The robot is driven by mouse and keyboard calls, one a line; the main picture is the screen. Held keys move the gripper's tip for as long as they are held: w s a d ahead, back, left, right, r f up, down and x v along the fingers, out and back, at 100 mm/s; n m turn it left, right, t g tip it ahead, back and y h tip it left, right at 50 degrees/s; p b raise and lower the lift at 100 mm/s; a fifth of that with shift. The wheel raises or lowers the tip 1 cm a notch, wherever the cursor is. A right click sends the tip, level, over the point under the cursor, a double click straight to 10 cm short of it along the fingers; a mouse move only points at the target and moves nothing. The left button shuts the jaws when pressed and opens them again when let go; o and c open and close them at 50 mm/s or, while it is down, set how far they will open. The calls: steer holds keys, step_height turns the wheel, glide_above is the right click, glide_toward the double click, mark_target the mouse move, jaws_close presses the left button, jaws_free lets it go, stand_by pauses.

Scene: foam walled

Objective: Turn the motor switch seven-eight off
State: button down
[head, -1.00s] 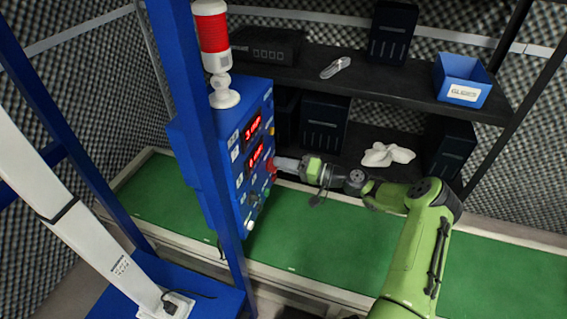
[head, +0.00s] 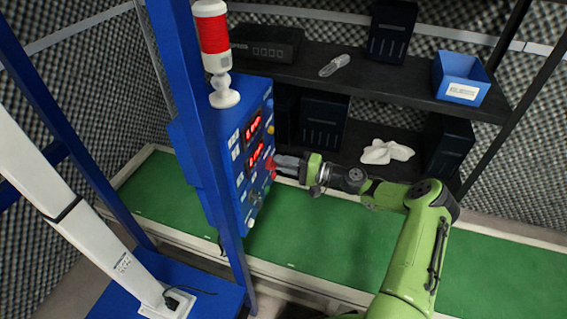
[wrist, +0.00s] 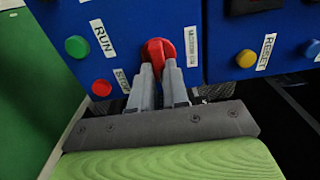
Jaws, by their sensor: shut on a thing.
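The motor switch is a red rotary knob (wrist: 158,52) on the blue control panel (wrist: 130,22), beside a white label (wrist: 192,46) too small to read surely. In the wrist view my gripper (wrist: 160,72) has its two grey fingers closed on the red knob from below, and they hide its lower part. In the head view my gripper (head: 280,163) reaches the panel's right side, and a bit of the red knob (head: 271,163) shows at the fingertips. The knob's exact angle is hard to tell.
A green button (wrist: 77,46) marked RUN and a red button (wrist: 102,88) beside a STOP label sit left of the knob. A yellow button (wrist: 246,58) marked RESET is to the right. A blue post (head: 205,130) stands before the panel. A green conveyor belt (head: 330,235) runs below.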

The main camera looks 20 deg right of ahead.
steer(key=c, duration=1.1)
jaws_free()
steer(key=p+v, duration=0.1)
steer(key=v, duration=1.4)
steer(key=shift+s+d, duration=0.25)
steer(key=shift+d, duration=0.05)
